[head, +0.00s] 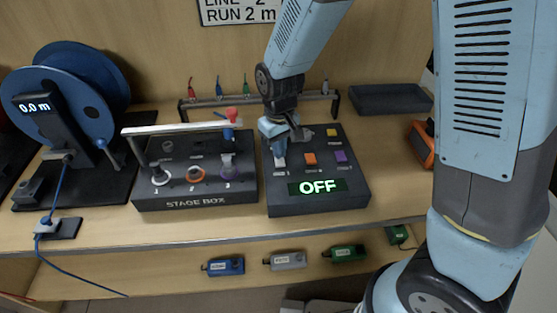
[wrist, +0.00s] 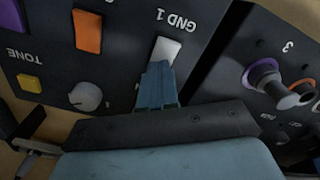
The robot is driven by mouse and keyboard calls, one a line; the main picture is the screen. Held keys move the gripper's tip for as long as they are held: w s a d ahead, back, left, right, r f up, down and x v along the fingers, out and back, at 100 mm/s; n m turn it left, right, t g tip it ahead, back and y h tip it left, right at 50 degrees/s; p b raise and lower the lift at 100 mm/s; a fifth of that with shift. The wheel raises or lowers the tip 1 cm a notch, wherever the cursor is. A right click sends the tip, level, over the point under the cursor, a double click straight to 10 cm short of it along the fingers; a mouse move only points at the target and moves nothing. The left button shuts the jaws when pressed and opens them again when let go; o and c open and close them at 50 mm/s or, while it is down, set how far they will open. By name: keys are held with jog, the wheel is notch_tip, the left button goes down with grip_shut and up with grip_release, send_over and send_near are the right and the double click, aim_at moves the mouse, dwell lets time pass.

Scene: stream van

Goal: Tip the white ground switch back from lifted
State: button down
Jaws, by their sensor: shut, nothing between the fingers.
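The white ground switch (wrist: 165,51) sits on the dark control box beside the label GND 1. In the head view it shows as a small white piece (head: 280,161) just below my gripper (head: 276,141). In the wrist view my gripper's fingers (wrist: 157,84) are shut together and empty. Their tips overlap the lower end of the white switch; I cannot tell whether they touch it. The switch's tilt is hard to judge, and its lower end is hidden by the fingers. The control box (head: 356,190) shows a lit green OFF display (head: 318,187).
An orange switch (head: 310,159), a purple switch (head: 341,156), a yellow button (head: 331,132) and a knob (wrist: 86,96) share the box. The stage box (head: 195,202) stands close on the left, with several ringed posts. A rack (head: 215,100) stands behind. A blue reel (head: 85,95) is far left.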

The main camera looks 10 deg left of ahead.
notch_tip(320, 180, up, 7)
jog(key=shift+f, duration=0.2)
dwell(0.6)
jog(key=shift+d, duration=0.1)
dwell(0.4)
jog(key=d+r+m+t+y, duration=0.15)
jog(key=d+r+m, duration=0.25)
jog(key=d+r, duration=1.2)
jog(key=s+d+r+m+t, duration=0.2)
jog(key=s+d, duration=0.3)
jog(key=d, duration=0.2)
jog(key=s+d+r+m+t+h, duration=0.1)
jog(key=s+d+r+m+t, duration=0.1)
jog(key=s+d, duration=0.3)
jog(key=shift+s+d+r+m, duration=0.35)
jog(key=shift+d+m, duration=0.05)
jog(key=shift+d, duration=0.65)
jog(key=c, duration=1.8)
grip_release()
jog(key=shift+h, duration=0.25)
jog(key=shift+c, duration=0.2)
